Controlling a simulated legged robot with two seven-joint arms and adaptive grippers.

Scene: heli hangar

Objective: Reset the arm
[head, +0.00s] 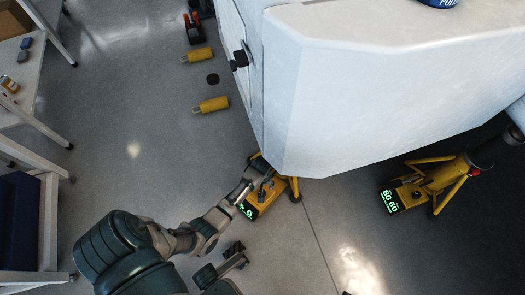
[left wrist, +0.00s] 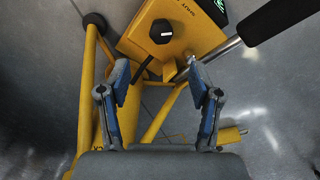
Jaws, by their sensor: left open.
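The arm of my left gripper (head: 262,182) comes in from the lower left of the head view and reaches over a yellow jack (head: 255,204) with a lit green display. In the left wrist view my left gripper (left wrist: 160,76) is open, with its blue-padded fingers apart and nothing held between them. The yellow jack body (left wrist: 190,25) with a dark knob (left wrist: 162,32) lies just beyond the fingertips. A metal lever with a black grip (left wrist: 282,18) runs close to the right fingertip; I cannot tell if they touch.
The white helicopter body (head: 350,90) overhangs the jack. A second yellow jack (head: 410,192) with green digits stands to the right. Two yellow cylinders (head: 212,104) (head: 199,55) lie on the floor. White tables (head: 30,80) line the left.

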